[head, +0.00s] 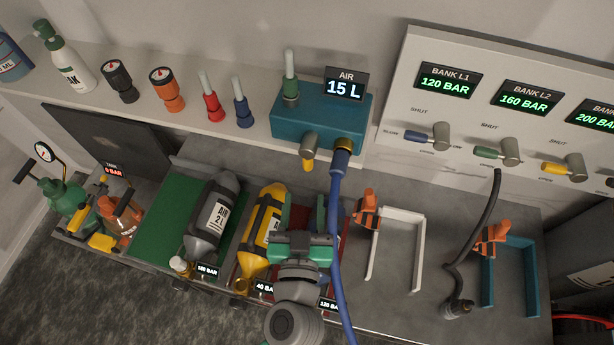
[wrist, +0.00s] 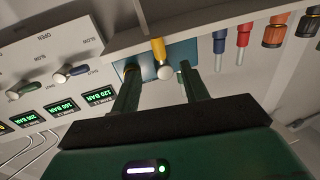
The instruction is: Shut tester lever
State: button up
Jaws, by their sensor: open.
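The tester appears to be the blue box (head: 318,122) on the shelf, with a display (head: 345,88) reading AIR 15 L. Its lever (head: 308,164) has a grey hub and a yellow handle pointing down at the front. A blue hose (head: 335,195) is joined to the box just right of the lever. My gripper (head: 302,240) is open and empty, below and in front of the box. In the wrist view, the yellow lever (wrist: 159,48) shows between my two fingers (wrist: 158,68), seemingly ahead of the tips. The view looks upside down, with the blue box (wrist: 180,52) behind.
The blue hose hangs close beside my gripper's right. Grey and yellow cylinders (head: 212,218) (head: 262,226) lie on the bench below. Red and blue fittings (head: 211,103) (head: 242,110) stand left of the box. A wall panel (head: 400,115) with several levers is to the right.

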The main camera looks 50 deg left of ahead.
aim_at(307, 167)
jog(key=x, duration=0.2)
jog(key=p+x, duration=0.1)
jog(key=x, duration=0.2)
jog(key=p+x, duration=0.1)
jog(key=x, duration=0.1)
jog(key=shift+w+r, duration=0.2)
jog(key=shift+r, duration=0.05)
jog(key=shift+w+a+f, duration=0.1)
jog(key=shift+w+a, duration=0.05)
jog(key=shift+a, duration=0.15)
jog(key=c, duration=1)
